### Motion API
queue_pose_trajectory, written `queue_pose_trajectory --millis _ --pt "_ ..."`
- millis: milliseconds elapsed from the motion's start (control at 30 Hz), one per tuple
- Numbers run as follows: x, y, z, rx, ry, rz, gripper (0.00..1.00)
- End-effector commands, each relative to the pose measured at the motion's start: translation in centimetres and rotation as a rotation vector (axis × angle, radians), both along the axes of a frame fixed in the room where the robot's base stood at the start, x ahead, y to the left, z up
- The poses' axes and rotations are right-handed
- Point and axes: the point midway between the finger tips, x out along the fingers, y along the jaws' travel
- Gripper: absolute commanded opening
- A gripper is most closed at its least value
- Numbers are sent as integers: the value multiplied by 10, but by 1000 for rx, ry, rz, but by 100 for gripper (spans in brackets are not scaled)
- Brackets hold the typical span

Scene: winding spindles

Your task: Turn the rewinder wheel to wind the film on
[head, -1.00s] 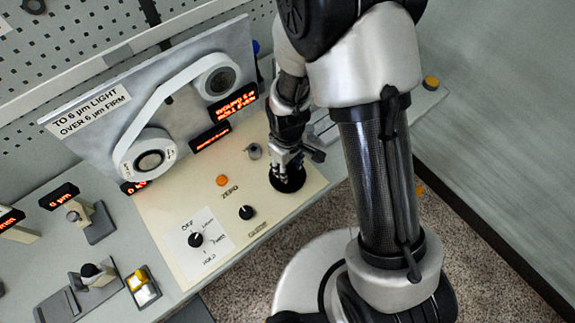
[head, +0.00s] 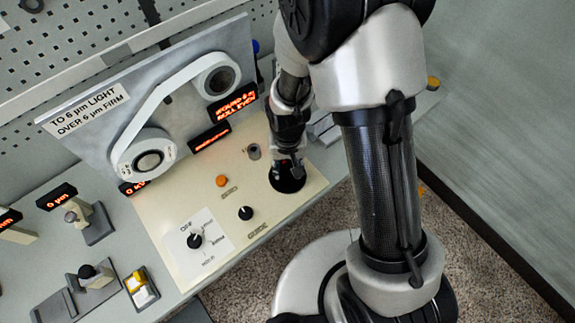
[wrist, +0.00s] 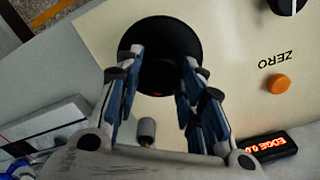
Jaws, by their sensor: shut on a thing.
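The rewinder wheel is a black disc (head: 288,186) on the cream panel; it also shows in the wrist view (wrist: 165,32). My gripper (head: 286,173) points down onto it from above. In the wrist view my gripper (wrist: 162,62) has its two blue-grey fingers on either side of the wheel's dark middle, shut on the wheel. The part between the fingertips is dark and hard to make out. The white film (head: 178,97) runs from the lower left reel (head: 147,157) to the smaller upper right reel (head: 215,76).
Orange-lit displays (head: 209,137) stand by the reels. An orange ZERO button (head: 222,181), a small black knob (head: 246,213), a selector dial (head: 195,241) and a grey peg (head: 254,151) are near the wheel.

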Motion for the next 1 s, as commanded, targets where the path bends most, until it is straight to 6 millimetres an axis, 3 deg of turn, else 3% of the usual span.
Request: queue_pose_trajectory --millis 633,667,1000 --pt "0 0 0 0 -1 -55 12" --pt "0 0 0 0 -1 -55 36" --pt "0 0 0 0 0 -54 56"
